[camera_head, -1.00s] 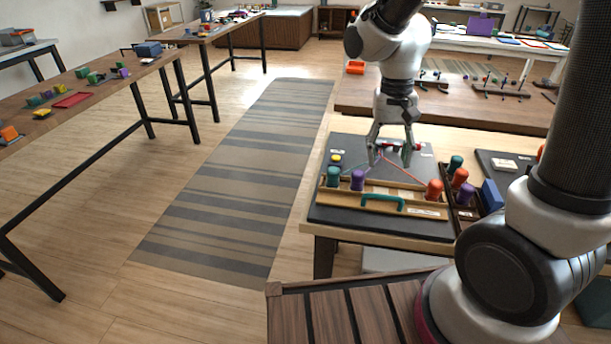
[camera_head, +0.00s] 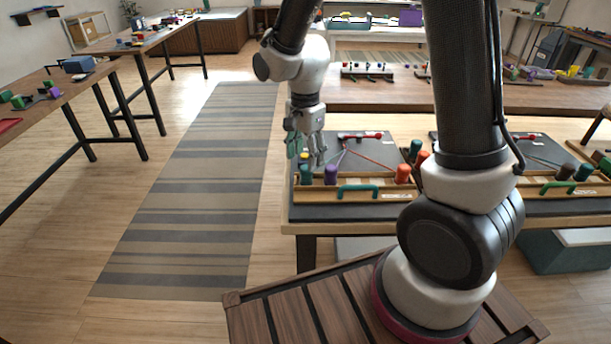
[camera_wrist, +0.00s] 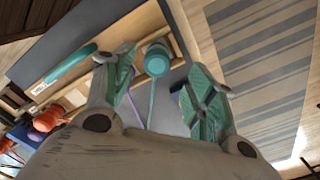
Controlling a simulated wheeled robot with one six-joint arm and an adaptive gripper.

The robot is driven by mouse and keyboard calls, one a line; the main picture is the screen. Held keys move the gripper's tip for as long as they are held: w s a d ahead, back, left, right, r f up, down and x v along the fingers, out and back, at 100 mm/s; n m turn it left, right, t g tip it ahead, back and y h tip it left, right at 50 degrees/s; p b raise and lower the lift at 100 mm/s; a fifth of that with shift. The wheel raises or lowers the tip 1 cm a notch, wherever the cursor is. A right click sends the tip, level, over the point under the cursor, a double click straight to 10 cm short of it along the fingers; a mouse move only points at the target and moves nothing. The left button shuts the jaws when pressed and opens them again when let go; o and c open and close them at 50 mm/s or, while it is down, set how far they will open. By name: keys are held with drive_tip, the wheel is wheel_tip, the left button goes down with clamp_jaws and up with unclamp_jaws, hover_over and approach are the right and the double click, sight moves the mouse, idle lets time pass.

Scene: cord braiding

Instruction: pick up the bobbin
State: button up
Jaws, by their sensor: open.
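A teal bobbin (camera_head: 305,175) stands upright at the left end of the wooden rack (camera_head: 375,192), with a purple bobbin (camera_head: 331,174) beside it and an orange bobbin (camera_head: 403,173) at the right end. My gripper (camera_head: 307,158) is open and empty, just above and behind the teal bobbin. In the wrist view, the teal bobbin (camera_wrist: 157,58) shows in the gap between the spread fingers of my gripper (camera_wrist: 165,60), ahead of the tips. A teal cord runs from it. The purple bobbin is hidden there; a purple cord shows near the left finger.
The rack with its teal handle (camera_head: 358,191) sits on a dark board (camera_head: 378,150) with cords fanning from a red-ended bar (camera_head: 360,136). More bobbins stand close on the right. A second similar board (camera_head: 548,150) lies further right. Floor with a striped rug (camera_head: 200,190) is free on the left.

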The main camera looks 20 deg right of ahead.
sight(306, 175)
wheel_tip(306, 175, down, 5)
drive_tip(key=shift+s+d, duration=0.15)
drive_tip(key=c, duration=1.1)
